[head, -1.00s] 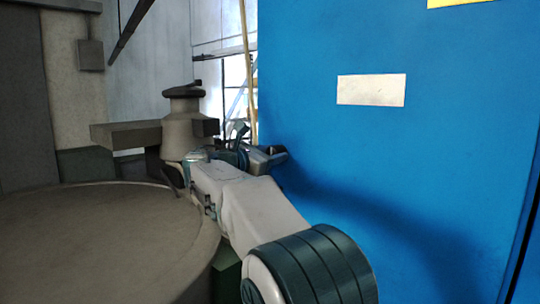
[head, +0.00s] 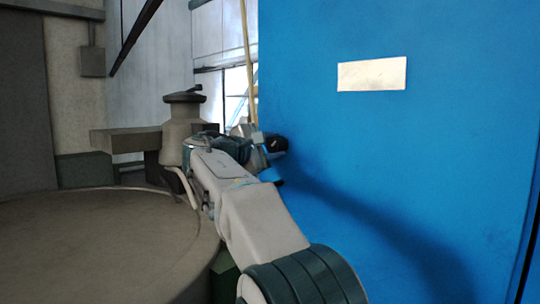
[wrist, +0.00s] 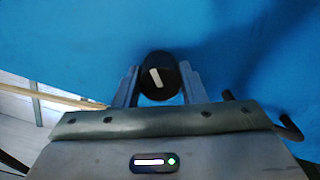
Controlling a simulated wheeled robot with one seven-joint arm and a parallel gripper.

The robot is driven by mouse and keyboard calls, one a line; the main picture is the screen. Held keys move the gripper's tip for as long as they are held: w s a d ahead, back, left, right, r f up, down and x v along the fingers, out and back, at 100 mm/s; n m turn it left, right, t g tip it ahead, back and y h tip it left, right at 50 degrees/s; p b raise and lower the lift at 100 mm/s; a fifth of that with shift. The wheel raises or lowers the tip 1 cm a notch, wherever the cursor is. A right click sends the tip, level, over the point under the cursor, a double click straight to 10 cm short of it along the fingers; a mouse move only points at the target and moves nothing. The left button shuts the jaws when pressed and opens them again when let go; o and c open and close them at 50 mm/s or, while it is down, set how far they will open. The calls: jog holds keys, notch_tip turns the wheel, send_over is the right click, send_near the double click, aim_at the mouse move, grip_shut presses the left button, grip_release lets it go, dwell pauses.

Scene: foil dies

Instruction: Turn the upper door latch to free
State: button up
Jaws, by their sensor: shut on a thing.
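The latch is a round black knob (wrist: 158,77) with a white mark on its face, on the blue door (wrist: 230,45) in the wrist view. The white mark stands near upright, its top tilted a little left. My gripper (wrist: 157,88) is shut on the latch, one finger on each side of it. In the head view my gripper (head: 262,146) is at the left edge of the blue door (head: 420,150), and the dark latch (head: 275,144) shows just beyond the fingers.
A white label (head: 372,74) is on the door above and right of my gripper. A large round grey drum (head: 100,235) fills the lower left. A grey post with a block (head: 183,120) stands behind my arm. A yellowish pole (head: 248,60) runs up beside the door.

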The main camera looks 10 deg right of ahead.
jog(key=m+b, duration=0.2)
jog(key=m, duration=0.2)
jog(key=shift+f+m+b, duration=0.3)
jog(key=shift+b, duration=0.1)
jog(key=shift+m+b, duration=1)
jog(key=shift+m, duration=1)
jog(key=o, duration=1)
jog(key=shift+d+r, duration=0.1)
